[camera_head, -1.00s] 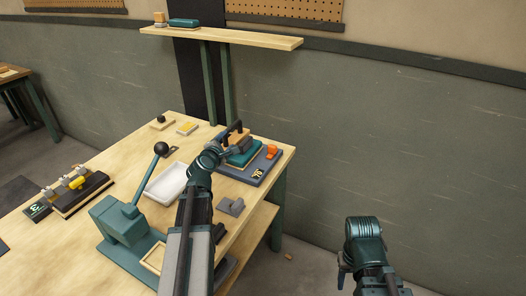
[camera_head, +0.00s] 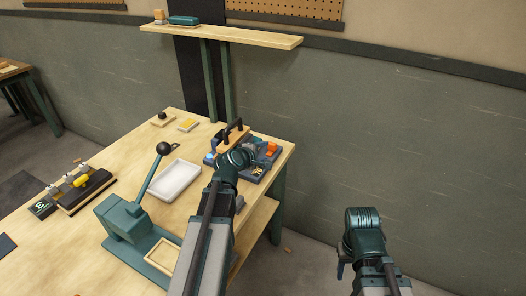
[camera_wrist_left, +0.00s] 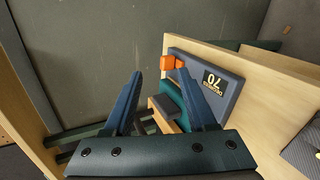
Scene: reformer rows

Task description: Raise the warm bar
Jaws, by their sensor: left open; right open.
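The warm bar is a wooden bar (camera_head: 232,138) with a black handle (camera_head: 232,126) on a blue-grey base at the far right corner of the bench. In the left wrist view, the base (camera_wrist_left: 226,105) carries an orange knob (camera_wrist_left: 168,63), a "70 degrees" label (camera_wrist_left: 215,83) and a teal part (camera_wrist_left: 173,100). A dark block shows beside the wood, low between the fingers. My left gripper (camera_wrist_left: 160,75) is open with nothing gripped; in the head view its wrist hides part of the base. My right gripper (camera_head: 343,270) hangs right of the bench, away from the warm bar.
A white tray (camera_head: 174,180) and a teal lever press (camera_head: 122,222) stand left of my left arm. A dark rack (camera_head: 84,192) with a yellow piece lies further left. The floor right of the bench is mostly clear.

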